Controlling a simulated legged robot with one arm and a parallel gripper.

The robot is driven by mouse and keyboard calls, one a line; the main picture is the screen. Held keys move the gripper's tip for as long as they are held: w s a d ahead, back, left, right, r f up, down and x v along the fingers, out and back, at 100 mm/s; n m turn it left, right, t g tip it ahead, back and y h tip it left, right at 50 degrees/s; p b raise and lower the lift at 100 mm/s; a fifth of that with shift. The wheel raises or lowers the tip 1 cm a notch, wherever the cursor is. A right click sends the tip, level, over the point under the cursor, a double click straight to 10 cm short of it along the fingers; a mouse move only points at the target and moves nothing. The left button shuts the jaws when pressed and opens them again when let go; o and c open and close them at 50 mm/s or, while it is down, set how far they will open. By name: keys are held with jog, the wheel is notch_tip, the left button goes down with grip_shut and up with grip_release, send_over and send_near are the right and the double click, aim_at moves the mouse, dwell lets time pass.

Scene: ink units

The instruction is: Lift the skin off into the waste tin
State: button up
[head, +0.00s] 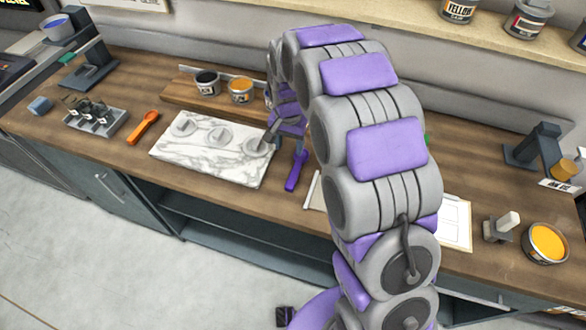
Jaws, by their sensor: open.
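My gripper (284,128) hangs over the right end of the white marble slab (190,160), partly hidden by my own arm. It is open, and no held object can be made out. Several round grey discs lie on the slab, and the rightmost disc (256,146) is close by the gripper. An open tin of orange ink (546,243) stands at the far right of the bench. A small dark tin (208,84) and a small orange-filled tin (241,90) stand on a wooden board behind the slab. I cannot tell which tin is for waste, and no skin can be made out.
An orange-handled tool (143,126) and a grey tray (95,119) lie left of the slab. A purple bar-shaped piece (296,171) is at its right. A grey stand (532,146) is at the right. My arm hides the bench's middle.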

aim_at(297, 169)
jog(key=d+f, duration=0.2)
jog(key=f, duration=0.3)
jog(key=shift+s+d+f+b, duration=0.1)
jog(key=shift+d+f+b, duration=0.1)
jog(key=shift+d+b, duration=0.2)
jog(key=shift+d+f, duration=0.15)
jog(key=shift+d, duration=0.2)
jog(key=shift+f, duration=0.3)
jog(key=a+f, duration=0.1)
jog(key=a+f+b, duration=0.1)
jog(key=f, duration=0.2)
jog(key=shift+s+a+f, duration=0.1)
jog(key=shift+a+f, duration=0.15)
jog(key=shift+a, duration=0.15)
jog(key=shift+d+r, duration=0.15)
jog(key=shift+d, duration=0.65)
jog(key=shift+c, duration=0.3)
jog(key=shift+d, duration=0.35)
jog(key=shift+c, duration=0.8)
jog(key=c, duration=0.3)
jog(key=shift+a, duration=0.95)
grip_shut()
jog(key=shift+d, duration=0.75)
